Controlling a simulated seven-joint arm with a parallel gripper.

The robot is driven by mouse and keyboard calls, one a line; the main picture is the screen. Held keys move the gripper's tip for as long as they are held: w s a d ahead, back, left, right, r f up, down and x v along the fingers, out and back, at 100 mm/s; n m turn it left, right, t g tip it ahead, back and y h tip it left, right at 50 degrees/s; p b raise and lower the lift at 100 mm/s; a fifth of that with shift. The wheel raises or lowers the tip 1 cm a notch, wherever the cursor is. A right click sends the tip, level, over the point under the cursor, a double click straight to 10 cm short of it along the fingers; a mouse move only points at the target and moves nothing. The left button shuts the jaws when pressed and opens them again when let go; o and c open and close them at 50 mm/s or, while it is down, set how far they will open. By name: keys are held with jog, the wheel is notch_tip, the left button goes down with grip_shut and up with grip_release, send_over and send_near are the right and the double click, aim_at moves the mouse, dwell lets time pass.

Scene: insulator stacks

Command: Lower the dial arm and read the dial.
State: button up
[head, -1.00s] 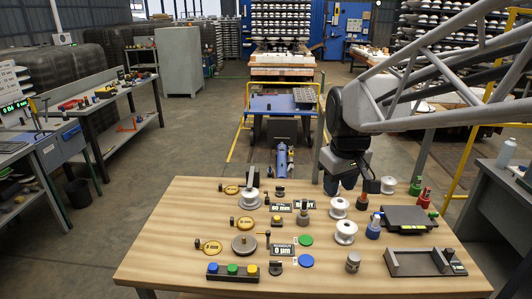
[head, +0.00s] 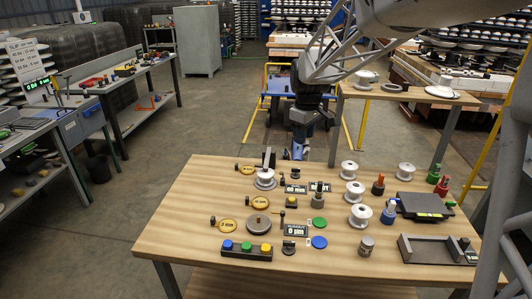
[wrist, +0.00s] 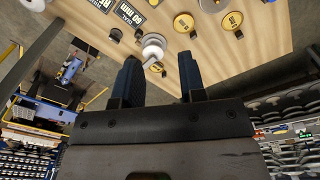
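The runout display (head: 295,230) reads 0 µm, beside a grey round plate (head: 257,224). A thin post with an orange tip (head: 281,215) stands next to it; I cannot tell for sure whether it is the dial arm. A white insulator (head: 264,178) sits at the back left with an upright piece above it. It seems to be the white one in the wrist view (wrist: 153,46). My gripper (head: 299,152) is beyond the table's back edge. Its two fingers (wrist: 160,82) are apart with nothing held between them.
Yellow discs (head: 227,224) lie along the left of the table. A button box (head: 246,249) is at the front. White insulators (head: 354,194), coloured-top bottles (head: 389,212) and a dark tray (head: 437,250) fill the right. A second table (head: 410,95) stands behind.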

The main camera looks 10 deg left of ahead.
jog(key=w+a+f+n, duration=0.2)
jog(key=w+a+f, duration=0.3)
jog(key=w, duration=0.1)
jog(key=w+a+f+n, duration=0.2)
jog(key=w+a+f, duration=0.3)
jog(key=w+a, duration=0.1)
jog(key=w+a+f+n+g, duration=0.1)
jog(key=w+a+f+n, duration=0.1)
jog(key=w+a+f, duration=0.3)
jog(key=shift+w+a+f+n, duration=0.3)
jog(key=shift+w+a+f, duration=0.05)
jog(key=shift+w+a, duration=0.25)
jog(key=shift+f, duration=0.1)
jog(key=shift+s+f, duration=0.15)
jog(key=shift+f, duration=3.7)
jog(key=shift+c, duration=0.2)
grip_shut()
